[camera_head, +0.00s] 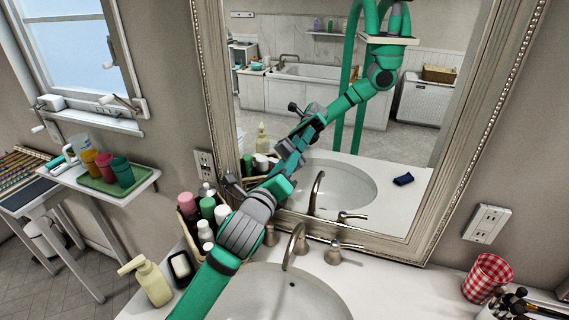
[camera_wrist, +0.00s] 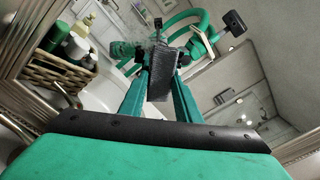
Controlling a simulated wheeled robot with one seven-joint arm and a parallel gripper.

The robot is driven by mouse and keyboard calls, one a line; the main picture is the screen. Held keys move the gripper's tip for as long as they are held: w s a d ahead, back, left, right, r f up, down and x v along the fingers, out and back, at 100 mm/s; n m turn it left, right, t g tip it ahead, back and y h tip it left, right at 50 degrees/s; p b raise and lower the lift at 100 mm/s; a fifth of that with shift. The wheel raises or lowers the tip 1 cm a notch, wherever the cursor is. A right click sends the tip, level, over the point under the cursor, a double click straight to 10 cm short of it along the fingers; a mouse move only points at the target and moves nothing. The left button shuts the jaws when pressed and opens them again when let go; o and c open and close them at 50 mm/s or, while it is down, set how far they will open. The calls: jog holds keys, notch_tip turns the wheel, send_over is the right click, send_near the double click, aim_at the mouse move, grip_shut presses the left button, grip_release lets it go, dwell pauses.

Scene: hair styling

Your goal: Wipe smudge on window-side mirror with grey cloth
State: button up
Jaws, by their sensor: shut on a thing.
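The framed mirror (camera_head: 420,205) fills the middle and right of the head view and reflects my arm and the room. My gripper (camera_head: 287,160) is in front of its lower left part, mostly hidden by my own wrist. In the wrist view my gripper (camera_wrist: 160,72) is shut on the grey cloth (camera_wrist: 161,84), a dark textured strip between the green fingers. The cloth points at the mirror glass, close to its own reflection; I cannot tell whether it touches. A faint speckled grey patch (camera_wrist: 121,49), perhaps the smudge, shows left of the cloth.
A basket of bottles (camera_head: 207,220) stands left of my forearm, by a soap dispenser (camera_head: 149,281). A sink (camera_head: 285,295) with a tap (camera_head: 295,245) lies below the mirror. A red checked cup (camera_head: 486,278) stands right. The window (camera_head: 75,50) is at upper left.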

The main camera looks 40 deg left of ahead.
aim_at(258, 146)
jog(key=shift+s+a, duration=0.55)
jog(key=shift+a, duration=1.05)
jog(key=shift+s+a, duration=0.5)
jog(key=shift+a, duration=1.1)
jog(key=shift+s+a, duration=0.55)
jog(key=shift+a, duration=1.05)
jog(key=shift+w+r, duration=0.1)
jog(key=shift+r, duration=0.4)
jog(key=shift+w+d, duration=0.25)
jog(key=shift+d, duration=0.45)
jog(key=shift+w+d, duration=0.25)
jog(key=shift+d, duration=0.4)
jog(key=shift+w+d, duration=0.25)
jog(key=shift+d, duration=0.45)
jog(key=d, duration=0.1)
jog(key=w+d, duration=0.1)
jog(key=d, duration=0.3)
jog(key=shift+w+d, duration=0.25)
jog(key=shift+w, duration=0.05)
jog(key=shift+a, duration=0.1)
jog(key=shift+s+a, duration=0.3)
jog(key=shift+a, duration=0.6)
jog(key=shift+s+a, duration=0.25)
jog(key=shift+a, duration=0.65)
jog(key=shift+s+a, duration=0.35)
jog(key=shift+a, duration=0.6)
jog(key=shift+s+a, duration=0.35)
jog(key=shift+a, duration=0.65)
jog(key=shift+s+a, duration=0.35)
jog(key=shift+a, duration=0.6)
